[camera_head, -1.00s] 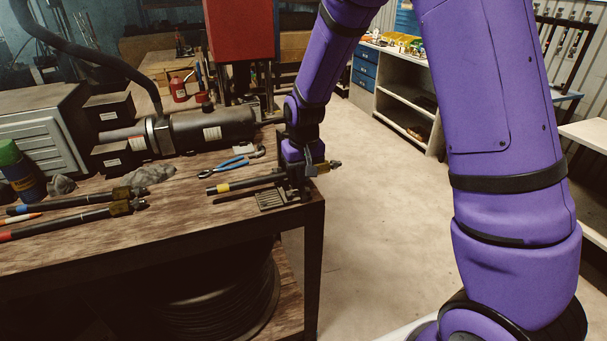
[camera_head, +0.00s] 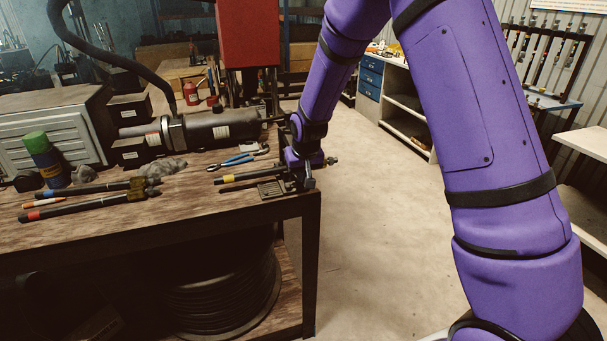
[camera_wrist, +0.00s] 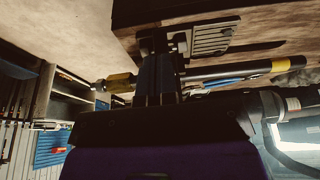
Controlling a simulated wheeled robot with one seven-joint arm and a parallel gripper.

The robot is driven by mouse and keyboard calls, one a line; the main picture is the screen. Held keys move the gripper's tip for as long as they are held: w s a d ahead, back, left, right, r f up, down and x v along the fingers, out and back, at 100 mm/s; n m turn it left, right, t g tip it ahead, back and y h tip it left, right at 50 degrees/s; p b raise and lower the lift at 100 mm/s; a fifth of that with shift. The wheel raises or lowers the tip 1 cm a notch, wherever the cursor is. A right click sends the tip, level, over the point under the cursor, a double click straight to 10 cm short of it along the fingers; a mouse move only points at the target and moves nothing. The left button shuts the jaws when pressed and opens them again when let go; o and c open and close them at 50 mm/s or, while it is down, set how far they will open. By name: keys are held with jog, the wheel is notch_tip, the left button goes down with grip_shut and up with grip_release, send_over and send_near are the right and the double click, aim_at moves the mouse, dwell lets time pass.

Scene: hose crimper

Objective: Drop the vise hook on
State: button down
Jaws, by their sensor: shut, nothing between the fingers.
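The vise (camera_head: 271,188) sits at the right front corner of the workbench, with its slatted plate also in the wrist view (camera_wrist: 212,38). A dark hose with a yellow band (camera_head: 238,177) lies through it, its fitting (camera_head: 332,160) sticking out past the bench edge. The brass part of that fitting shows in the wrist view (camera_wrist: 121,82). My gripper (camera_wrist: 157,72) is shut and empty, right at the vise beside the hose. My wrist covers part of the vise in the head view. I cannot make out the hook clearly or tell whether it is over the hose.
Two more hoses (camera_head: 90,205) lie at the left of the bench. Blue-handled pliers (camera_head: 232,162), a green-capped can (camera_head: 45,160) and a dark cylindrical machine (camera_head: 210,130) are behind. Open floor (camera_head: 380,220) lies right of the bench.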

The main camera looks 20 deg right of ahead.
jog(key=shift+s+f, duration=0.4)
jog(key=shift+f, duration=0.6)
dwell(0.3)
